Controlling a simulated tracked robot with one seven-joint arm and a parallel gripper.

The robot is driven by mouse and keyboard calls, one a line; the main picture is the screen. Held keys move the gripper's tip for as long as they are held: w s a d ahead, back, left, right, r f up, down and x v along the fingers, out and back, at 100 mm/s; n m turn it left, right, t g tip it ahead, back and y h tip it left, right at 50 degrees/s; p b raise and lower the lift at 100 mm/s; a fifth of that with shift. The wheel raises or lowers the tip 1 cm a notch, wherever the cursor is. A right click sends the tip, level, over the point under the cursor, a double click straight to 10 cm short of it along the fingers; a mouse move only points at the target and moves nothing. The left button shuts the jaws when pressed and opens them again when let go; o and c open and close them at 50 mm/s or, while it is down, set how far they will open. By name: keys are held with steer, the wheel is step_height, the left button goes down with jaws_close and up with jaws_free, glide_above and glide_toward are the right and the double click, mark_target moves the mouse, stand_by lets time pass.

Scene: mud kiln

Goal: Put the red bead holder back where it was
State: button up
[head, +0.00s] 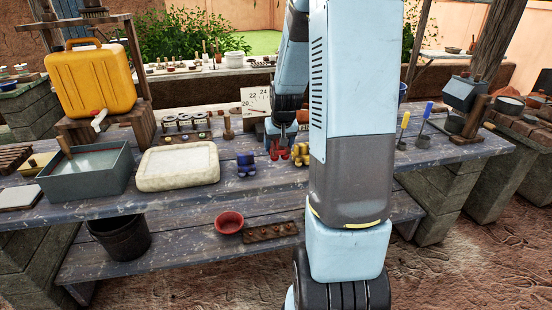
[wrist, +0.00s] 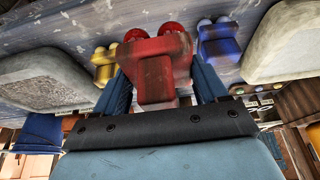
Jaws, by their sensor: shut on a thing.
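The red bead holder (head: 278,151) is in my gripper (head: 279,144), over the wooden bench between the blue and yellow holders. In the wrist view the red holder (wrist: 155,72) sits between the two blue fingers of my gripper (wrist: 163,82), which are shut on it. Its two rounded red ends point away from the palm. The blue bead holder (head: 246,166) stands to its left on the bench, and the yellow bead holder (head: 301,154) stands to its right, close by. I cannot tell whether the red holder touches the bench.
A pale slab (head: 178,167) and a grey water tub (head: 88,172) lie to the left on the bench. A number card (head: 257,100) stands behind. Two upright tools with yellow (head: 405,120) and blue (head: 428,110) handles are right. Bare bench (head: 275,186) shows in front of the holders.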

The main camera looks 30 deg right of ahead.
steer(key=w+d+f, duration=0.1)
steer(key=w+f, duration=0.1)
steer(key=w+d+f, duration=0.1)
steer(key=w+f, duration=0.2)
steer(key=w+d+f, duration=0.2)
steer(key=w, duration=0.1)
steer(key=shift+w+f, duration=0.15)
steer(key=shift+f, duration=0.25)
steer(key=shift+w+f, duration=0.1)
steer(key=shift+f, duration=1.45)
steer(key=shift+f, duration=0.1)
steer(key=o, duration=1.2)
